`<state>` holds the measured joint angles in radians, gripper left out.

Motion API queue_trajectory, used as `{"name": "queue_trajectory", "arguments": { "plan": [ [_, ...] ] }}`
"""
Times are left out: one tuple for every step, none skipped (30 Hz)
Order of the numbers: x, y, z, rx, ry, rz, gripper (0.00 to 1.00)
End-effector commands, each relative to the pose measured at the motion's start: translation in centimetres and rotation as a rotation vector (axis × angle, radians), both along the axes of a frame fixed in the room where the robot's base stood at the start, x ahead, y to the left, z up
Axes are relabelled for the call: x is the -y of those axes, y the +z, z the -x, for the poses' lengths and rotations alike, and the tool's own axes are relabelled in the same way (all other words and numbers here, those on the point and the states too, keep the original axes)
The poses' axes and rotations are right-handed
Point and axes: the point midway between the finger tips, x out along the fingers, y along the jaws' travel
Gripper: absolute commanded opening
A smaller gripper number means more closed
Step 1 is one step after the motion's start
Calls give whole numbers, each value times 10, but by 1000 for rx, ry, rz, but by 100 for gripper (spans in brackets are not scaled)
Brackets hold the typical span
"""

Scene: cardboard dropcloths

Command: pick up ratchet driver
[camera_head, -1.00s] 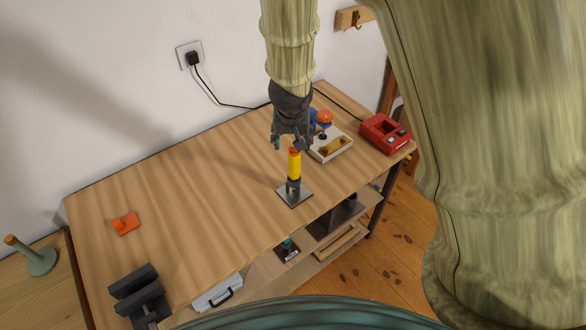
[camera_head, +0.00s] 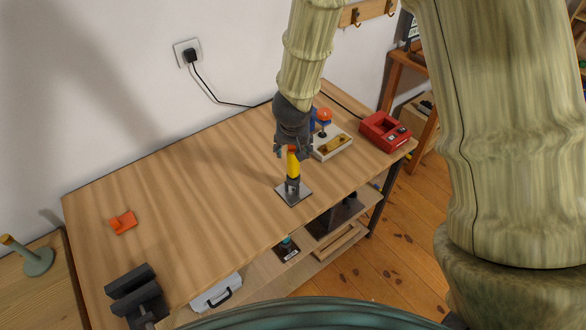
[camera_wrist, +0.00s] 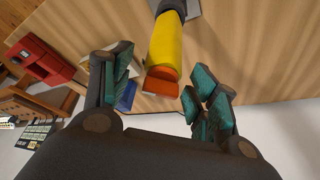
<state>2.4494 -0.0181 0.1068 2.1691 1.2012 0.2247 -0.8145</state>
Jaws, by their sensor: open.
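The ratchet driver (camera_head: 293,168) has a yellow handle with an orange end and stands upright in a dark holder on a square metal plate (camera_head: 303,198) on the workbench. In the wrist view the yellow handle (camera_wrist: 166,42) points toward my gripper, its orange end nearest. My gripper (camera_head: 294,153) is open, just above and around the top of the handle in the head view. In the wrist view my gripper (camera_wrist: 160,90) has its teal-padded fingers apart, with the orange end between them and no clear contact. The driver's lower end is hidden in the holder.
Close behind stand a pale block with a yellow part (camera_head: 333,147) and a blue-and-orange item (camera_head: 323,116). A red device (camera_head: 384,131) is at right. An orange piece (camera_head: 123,222) and a dark vise (camera_head: 137,294) are at left. The bench middle (camera_head: 205,190) is clear.

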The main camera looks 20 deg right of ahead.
Motion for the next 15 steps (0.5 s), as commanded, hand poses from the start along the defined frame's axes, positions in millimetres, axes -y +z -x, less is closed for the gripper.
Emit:
{"name": "queue_trajectory", "arguments": {
  "plan": [
    [1, -5, 0, -1, -1, -2, 59],
    [1, -8, -1, -2, 0, -3, 59],
    [1, -11, -2, -2, -1, -2, 59],
    [1, -14, -3, -1, -1, -2, 59],
    [2, -16, -4, -2, -1, -1, 59],
    [2, -19, -5, -2, -1, -2, 59],
    [3, -21, -6, -1, -1, -2, 59],
    [3, -22, -7, -1, 0, -1, 59],
    [3, -23, -8, 0, 0, 0, 59],
    [3, -24, -9, 0, 0, 0, 59],
    [4, -25, -9, 0, 0, 0, 59],
    [4, -26, -9, 1, 0, 0, 59],
    [4, -26, -9, 1, 0, 0, 59],
    [4, -26, -9, 1, 1, 2, 59],
    [4, -26, -9, 1, 1, 2, 59]
  ]
}}
